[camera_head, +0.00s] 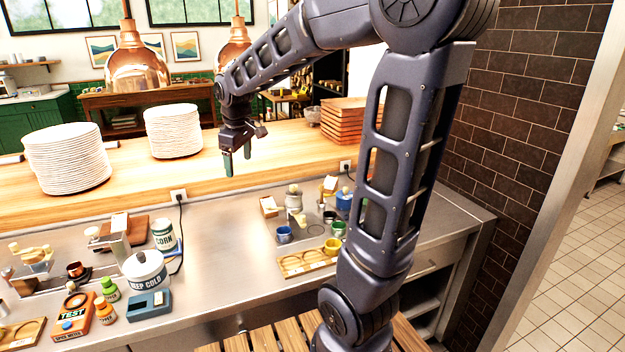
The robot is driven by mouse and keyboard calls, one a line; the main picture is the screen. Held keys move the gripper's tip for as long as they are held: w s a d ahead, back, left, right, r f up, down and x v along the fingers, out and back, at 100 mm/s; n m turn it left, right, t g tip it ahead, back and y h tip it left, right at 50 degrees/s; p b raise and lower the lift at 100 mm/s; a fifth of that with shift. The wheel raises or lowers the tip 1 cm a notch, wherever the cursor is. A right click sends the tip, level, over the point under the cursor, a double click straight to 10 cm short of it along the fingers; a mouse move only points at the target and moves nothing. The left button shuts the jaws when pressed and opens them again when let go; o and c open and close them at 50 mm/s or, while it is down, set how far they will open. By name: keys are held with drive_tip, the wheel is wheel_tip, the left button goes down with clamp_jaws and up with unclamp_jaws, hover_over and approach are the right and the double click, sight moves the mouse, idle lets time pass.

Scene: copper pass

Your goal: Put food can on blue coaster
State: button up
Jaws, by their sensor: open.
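A food can labelled CORN (163,236), white and dark green, stands upright on the steel counter at the left. A flat blue piece (179,246), which looks like the blue coaster, shows at the can's right edge. The can hides part of it, and I cannot tell whether the can rests on it or stands beside it. My gripper (238,164) is open and empty, with its fingers pointing down. It is in the air in front of the wooden shelf, above and to the right of the can.
Cups and a wooden tray (309,262) stand to the right. Plate stacks (66,160) line the shelf. The middle counter (225,255) is clear.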

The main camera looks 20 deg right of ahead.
drive_tip(key=s+d+m+t, duration=0.2)
drive_tip(key=s+d+m, duration=0.7)
drive_tip(key=s+d, duration=0.6)
drive_tip(key=s, duration=0.3)
drive_tip(key=shift+s+f+m, duration=0.2)
drive_tip(key=shift+f+m, duration=0.15)
drive_tip(key=shift+m, duration=0.05)
